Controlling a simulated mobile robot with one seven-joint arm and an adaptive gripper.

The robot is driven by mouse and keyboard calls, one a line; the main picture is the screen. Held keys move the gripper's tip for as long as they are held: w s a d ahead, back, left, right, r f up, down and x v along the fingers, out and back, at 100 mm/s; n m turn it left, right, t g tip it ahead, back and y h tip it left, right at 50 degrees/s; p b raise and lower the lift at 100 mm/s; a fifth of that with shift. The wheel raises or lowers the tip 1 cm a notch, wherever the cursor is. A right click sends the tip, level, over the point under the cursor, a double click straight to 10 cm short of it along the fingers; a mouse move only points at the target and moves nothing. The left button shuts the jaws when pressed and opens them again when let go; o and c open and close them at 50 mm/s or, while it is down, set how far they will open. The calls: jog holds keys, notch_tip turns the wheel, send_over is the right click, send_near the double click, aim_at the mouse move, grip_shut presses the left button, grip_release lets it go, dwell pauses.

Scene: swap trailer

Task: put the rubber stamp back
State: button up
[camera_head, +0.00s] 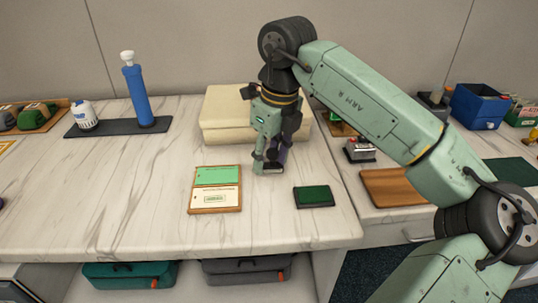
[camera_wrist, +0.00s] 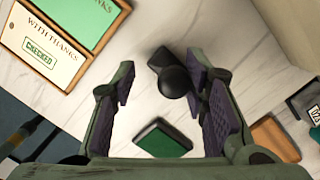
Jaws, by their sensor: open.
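The rubber stamp (camera_wrist: 175,79), dark with a round black knob and a blocky base, stands on the marble counter in the wrist view. Its base (camera_head: 267,169) shows below the fingers in the head view. My gripper (camera_wrist: 159,76) is open over it, with the stamp close to the right finger and a gap to the left finger. In the head view my gripper (camera_head: 272,158) points down at the counter. A green ink pad (camera_head: 313,196) lies to the right and nearer the front; it also shows in the wrist view (camera_wrist: 163,140).
A wooden tray (camera_head: 214,211) with a green card and a stamped "with thanks" card lies left of my gripper. A cream box (camera_head: 222,133) stands close behind. A blue cylinder (camera_head: 139,97) stands farther left. The right counter (camera_head: 385,218) holds several items. The left front counter is clear.

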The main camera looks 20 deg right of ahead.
notch_tip(320, 180, up, 12)
jog(key=s+d, duration=0.1)
jog(key=shift+s+r, duration=0.15)
jog(key=shift+s, duration=0.1)
dwell(0.7)
